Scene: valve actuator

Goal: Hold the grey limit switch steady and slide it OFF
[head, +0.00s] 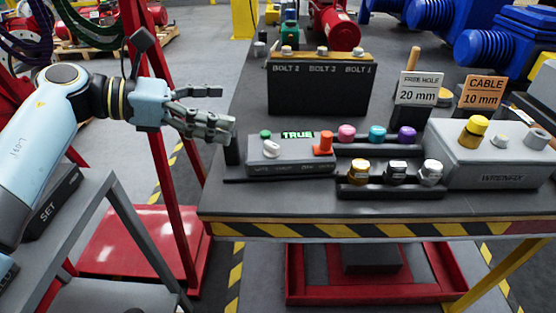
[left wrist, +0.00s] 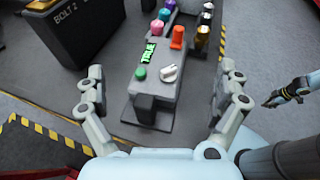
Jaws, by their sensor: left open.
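The grey limit switch (head: 296,168) is a long grey box at the table's left front. It has a green button, a lit green TRUE display, an orange knob (head: 325,143) and a white slider knob (head: 271,149). In the left wrist view the box (left wrist: 155,92) runs away from me between my fingers, with the white knob (left wrist: 169,73) on its near part. My left gripper (head: 221,111) is open and empty, up and left of the box, apart from it. What looks like my right gripper (left wrist: 291,91) shows at the right edge of the left wrist view; its opening is unclear.
A black rack (head: 318,92) labelled with bolt numbers stands behind the box. Coloured knobs (head: 376,133) and a bolt holder (head: 392,190) sit right of it, then a grey box (head: 490,165) with a yellow knob. The striped table edge (head: 370,229) runs in front.

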